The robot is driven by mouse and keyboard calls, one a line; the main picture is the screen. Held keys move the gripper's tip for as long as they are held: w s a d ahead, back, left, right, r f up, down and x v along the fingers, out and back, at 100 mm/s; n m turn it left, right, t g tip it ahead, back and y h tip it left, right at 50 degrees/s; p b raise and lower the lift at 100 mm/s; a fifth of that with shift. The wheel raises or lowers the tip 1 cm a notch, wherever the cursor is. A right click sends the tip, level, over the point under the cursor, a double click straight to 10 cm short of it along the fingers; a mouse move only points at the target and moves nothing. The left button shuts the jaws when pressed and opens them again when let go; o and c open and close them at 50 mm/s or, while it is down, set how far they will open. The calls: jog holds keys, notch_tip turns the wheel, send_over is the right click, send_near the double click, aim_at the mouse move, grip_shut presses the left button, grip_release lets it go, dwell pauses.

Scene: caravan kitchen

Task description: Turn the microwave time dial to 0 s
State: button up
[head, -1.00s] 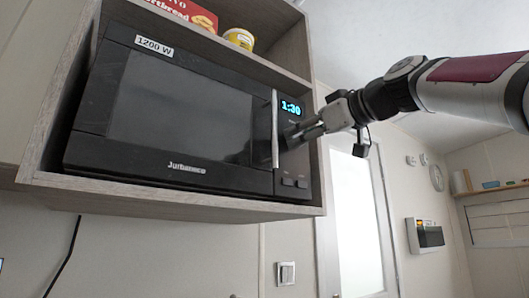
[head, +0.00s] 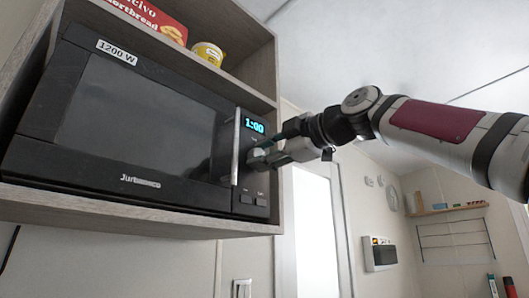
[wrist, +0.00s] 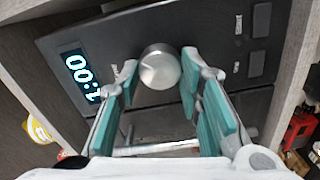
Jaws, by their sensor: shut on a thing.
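The black microwave (head: 135,125) sits in a wooden cabinet at the left of the head view, and its display (head: 255,127) reads 1:00. The display also shows in the wrist view (wrist: 80,75), rotated sideways. The round silver time dial (wrist: 160,66) is on the control panel beside the display. My gripper (head: 259,158) is at the panel, and in the wrist view its teal-padded fingers (wrist: 159,75) stand on either side of the dial, shut on it. In the head view the gripper hides the dial.
The door handle (head: 236,148) is a vertical bar close left of my gripper. Two buttons (head: 252,200) lie below the dial. The cabinet frame (head: 266,228) surrounds the microwave. A red box (head: 150,18) and a yellow tub (head: 208,53) stand on the shelf above.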

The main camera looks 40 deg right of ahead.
jog(key=n+p, duration=0.1)
jog(key=n, duration=0.3)
jog(key=shift+f+n, duration=0.15)
jog(key=shift+n, duration=0.15)
jog(key=shift+n+p, duration=0.45)
jog(key=shift+n, duration=1.45)
jog(key=o, duration=1.2)
jog(key=shift+c, duration=0.2)
jog(key=s, duration=1.2)
jog(key=shift+d, duration=0.2)
jog(key=shift+w, duration=0.1)
